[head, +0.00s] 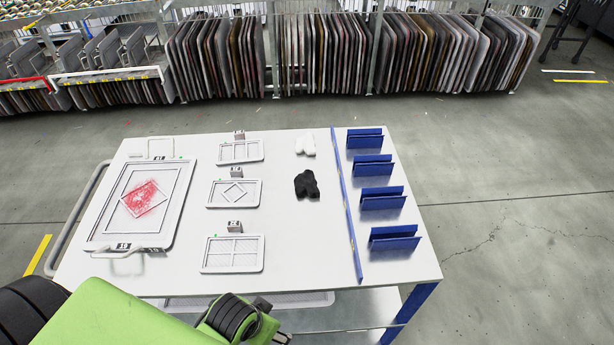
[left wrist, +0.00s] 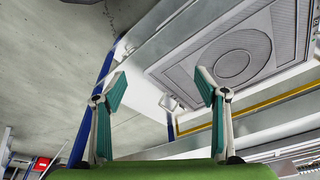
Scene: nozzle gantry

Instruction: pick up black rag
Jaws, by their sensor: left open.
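The black rag (head: 307,184) lies crumpled on the white table top (head: 300,258), right of the middle, just in front of a white rag (head: 305,145). My left arm comes in at the bottom of the head view, in front of the table and well short of the black rag; its fingers are not clear there. In the left wrist view my left gripper (left wrist: 162,87) is open, its teal-padded fingers wide apart with nothing held between them. The black rag does not show in that view. My right gripper is in neither view.
A large frame with a red patch (head: 145,200) and several small grey frames (head: 233,194) lie left of the rags. A blue strip (head: 347,205) and blue holders (head: 382,200) stand to the right. A panel with a round mark (left wrist: 240,55) shows in the left wrist view.

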